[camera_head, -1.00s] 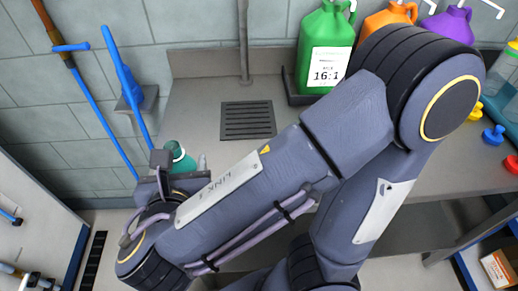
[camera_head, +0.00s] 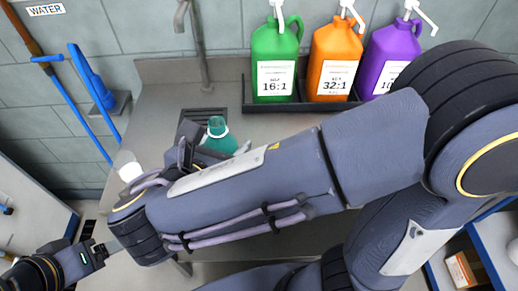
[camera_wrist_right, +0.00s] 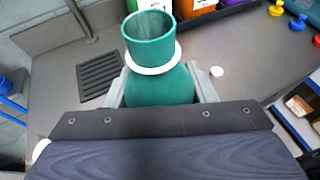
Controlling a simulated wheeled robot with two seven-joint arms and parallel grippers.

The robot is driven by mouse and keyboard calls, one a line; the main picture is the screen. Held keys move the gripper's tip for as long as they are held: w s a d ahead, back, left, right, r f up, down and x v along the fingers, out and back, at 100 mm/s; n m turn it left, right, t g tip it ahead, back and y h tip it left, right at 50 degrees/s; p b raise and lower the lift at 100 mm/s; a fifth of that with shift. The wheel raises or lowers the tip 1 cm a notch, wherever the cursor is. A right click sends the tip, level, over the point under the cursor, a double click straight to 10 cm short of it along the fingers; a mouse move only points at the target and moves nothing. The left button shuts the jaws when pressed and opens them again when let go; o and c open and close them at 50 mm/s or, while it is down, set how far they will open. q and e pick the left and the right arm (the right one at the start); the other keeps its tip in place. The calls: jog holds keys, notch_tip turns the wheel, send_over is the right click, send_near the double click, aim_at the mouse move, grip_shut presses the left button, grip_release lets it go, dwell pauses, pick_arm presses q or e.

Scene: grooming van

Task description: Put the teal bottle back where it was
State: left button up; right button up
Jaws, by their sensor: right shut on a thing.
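The teal bottle (camera_head: 221,142) has a wide open neck and a white ring. My right gripper (camera_wrist_right: 160,92) is shut on it, with pale grey fingers on both sides in the right wrist view, where the teal bottle (camera_wrist_right: 160,82) stands out beyond the wrist. In the head view my right forearm hides its lower part. The bottle is in front of the dark floor-drain grate (camera_head: 203,121) in the picture; I cannot tell whether it touches the counter. My left gripper (camera_head: 112,247) shows at the lower left, and its fingers are unclear.
Green (camera_head: 275,62), orange (camera_head: 334,62) and purple (camera_head: 391,58) pump jugs stand in a dark tray (camera_head: 300,107) at the back of the grey counter (camera_head: 155,102). A small white cap (camera_wrist_right: 217,72) lies on the counter. A white object (camera_head: 128,168) is near the counter's left edge.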

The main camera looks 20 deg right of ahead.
jog(key=shift+w+d+f+b, duration=0.25)
jog(key=shift+w+d+f, duration=1)
jog(key=shift+f, duration=0.65)
jog(key=shift+w+d+f+b, duration=0.2)
jog(key=shift+w+d+f, duration=0.75)
jog(key=shift+w+f, duration=0.7)
jog(key=shift+w+d+f+b, duration=0.25)
jog(key=shift+w+d+f, duration=0.85)
jog(key=shift+f, duration=1.05)
jog(key=shift+f, duration=0.15)
jog(key=o, duration=1.1)
jog(key=shift+c, duration=0.2)
